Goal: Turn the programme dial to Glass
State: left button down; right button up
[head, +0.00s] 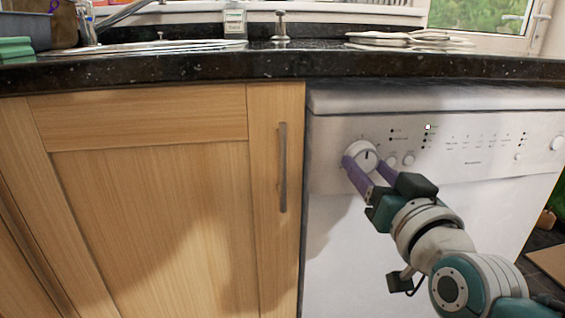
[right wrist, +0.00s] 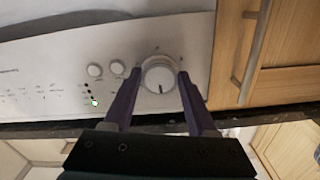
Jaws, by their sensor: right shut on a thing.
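The programme dial (head: 362,156) is a round white knob with a dark pointer line, at the left end of the white dishwasher's control panel (head: 470,150). It also shows in the right wrist view (right wrist: 159,75). My right gripper (head: 366,163) has its two purple fingers on either side of the dial and is shut on it. In the right wrist view the pointer line runs down towards the gripper's body. The marks around the dial are too small to read, so I cannot tell which programme it points at. My left gripper is not in view.
Two small round buttons (head: 399,160) sit just right of the dial, with small indicator lights above. A dark granite worktop (head: 280,68) overhangs the panel. A wooden cupboard door (head: 150,200) with a vertical handle (head: 283,168) stands left of the dishwasher.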

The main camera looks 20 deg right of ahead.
jog(key=shift+m, duration=0.3)
jog(key=shift+r+m+p, duration=0.1)
jog(key=shift+m+p, duration=0.5)
jog(key=shift+m, duration=0.4)
jog(key=m, duration=0.2)
jog(key=shift+a+m+p, duration=0.1)
jog(key=shift+m+p, duration=0.25)
jog(key=shift+m, duration=0.05)
jog(key=m, duration=0.3)
jog(key=shift+m, duration=1.6)
jog(key=o, duration=1.4)
jog(key=shift+c, duration=0.2)
